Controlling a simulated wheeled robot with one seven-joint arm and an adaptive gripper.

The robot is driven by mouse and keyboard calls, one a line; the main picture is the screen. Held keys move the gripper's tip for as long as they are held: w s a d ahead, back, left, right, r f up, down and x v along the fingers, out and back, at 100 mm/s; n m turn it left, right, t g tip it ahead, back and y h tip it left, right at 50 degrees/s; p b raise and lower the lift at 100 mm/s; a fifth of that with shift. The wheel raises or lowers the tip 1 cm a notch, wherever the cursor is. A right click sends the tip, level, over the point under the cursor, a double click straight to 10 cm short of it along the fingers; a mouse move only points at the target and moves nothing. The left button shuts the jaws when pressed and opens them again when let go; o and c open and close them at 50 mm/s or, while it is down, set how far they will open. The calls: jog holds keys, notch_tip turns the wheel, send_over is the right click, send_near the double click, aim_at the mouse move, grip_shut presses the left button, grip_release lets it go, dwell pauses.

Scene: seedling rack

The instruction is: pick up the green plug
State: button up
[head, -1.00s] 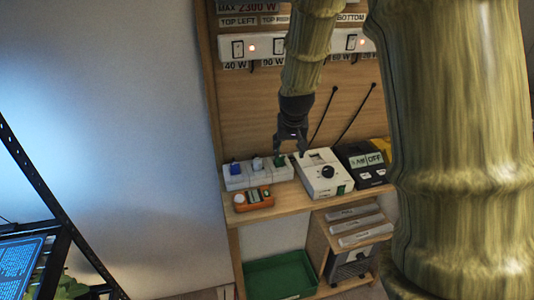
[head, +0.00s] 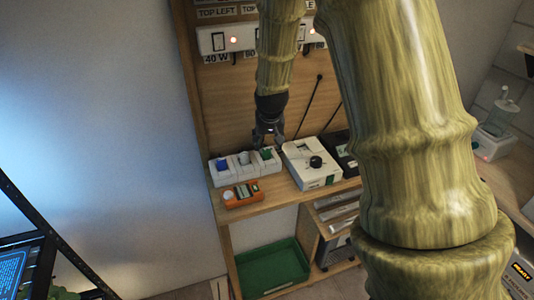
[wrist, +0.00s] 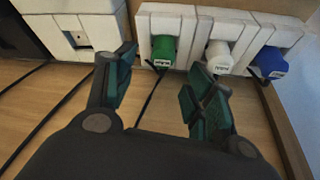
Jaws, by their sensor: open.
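The green plug (head: 266,154) sits in the right-hand socket of a white socket strip (head: 228,176) on the wooden shelf. In the wrist view the green plug (wrist: 163,50) is ahead of my gripper, slightly above the gap between the fingers. My gripper (head: 268,138) is open and empty, pointing down just above the green plug in the head view. In the wrist view its dark green finger pads (wrist: 160,85) stand apart, and I see no contact with the plug.
A white plug (wrist: 219,57) and a blue plug (wrist: 269,62) share the strip beside the green one. A white device (head: 315,166) stands right of the strip. An orange tray (head: 240,200) lies in front. A green bin (head: 270,270) is below.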

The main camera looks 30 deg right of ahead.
aim_at(267, 149)
jog(key=shift+f, duration=0.15)
jog(key=shift+w+f+p, duration=0.3)
jog(key=shift+f+p, duration=0.3)
jog(key=shift+p+x, duration=0.7)
jog(key=shift+x, duration=1.1)
jog(key=shift+s, duration=0.1)
jog(key=shift+c, duration=0.2)
jog(key=c, duration=1.1)
jog(key=shift+r, duration=0.1)
